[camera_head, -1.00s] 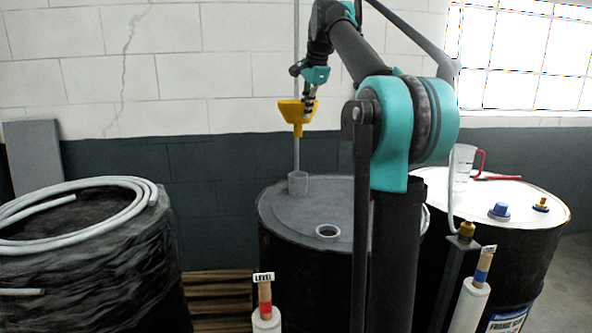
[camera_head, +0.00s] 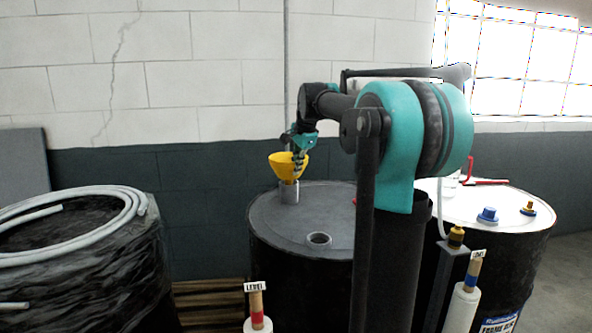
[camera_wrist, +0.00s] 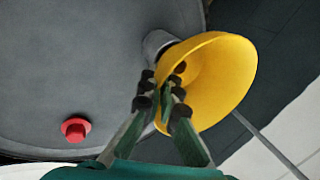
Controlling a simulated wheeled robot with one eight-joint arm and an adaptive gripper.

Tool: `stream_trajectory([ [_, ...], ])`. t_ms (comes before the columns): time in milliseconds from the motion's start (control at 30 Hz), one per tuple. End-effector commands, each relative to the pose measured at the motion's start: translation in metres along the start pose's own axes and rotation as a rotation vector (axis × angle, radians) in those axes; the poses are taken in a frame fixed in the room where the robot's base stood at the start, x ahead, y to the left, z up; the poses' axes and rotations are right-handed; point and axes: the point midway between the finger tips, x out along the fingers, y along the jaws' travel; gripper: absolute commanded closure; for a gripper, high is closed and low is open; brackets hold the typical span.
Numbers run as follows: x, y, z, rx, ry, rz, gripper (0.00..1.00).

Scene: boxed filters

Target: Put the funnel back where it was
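The yellow funnel (camera_head: 284,168) is upright above the grey pipe stub (camera_head: 289,192) on the dark drum's lid. Its spout is at the stub's mouth and seems to enter it; how deep I cannot tell. My gripper (camera_head: 299,160) is at the funnel's right side. In the wrist view the funnel (camera_wrist: 225,80) shows its wide mouth, and my gripper (camera_wrist: 160,90) is shut on its near wall. The stub (camera_wrist: 157,43) is partly hidden behind the funnel there.
The dark drum (camera_head: 272,229) has a short open collar (camera_head: 319,240) on its lid; a red plug (camera_wrist: 75,129) shows in the wrist view. A white-topped drum (camera_head: 505,217) stands right, a wrapped drum with coiled hose (camera_head: 75,245) left. A thin vertical rod (camera_head: 286,70) rises behind the funnel.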

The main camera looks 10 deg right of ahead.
Motion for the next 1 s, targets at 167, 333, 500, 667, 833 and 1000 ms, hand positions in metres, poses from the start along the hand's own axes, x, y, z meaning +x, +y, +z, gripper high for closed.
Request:
stream_trajectory([
  [167,0.005,0.002,0.000,0.000,0.000,0.000,1.00],
  [333,0.006,0.003,0.000,0.000,0.000,0.000,1.00],
  [500,0.011,0.004,0.000,0.000,0.000,0.000,1.00],
  [667,0.015,0.006,0.000,0.000,0.000,0.000,1.00],
  [833,0.016,0.007,0.000,0.000,0.000,0.000,1.00],
  [1000,0.016,0.007,0.000,0.000,0.000,0.000,0.77],
])
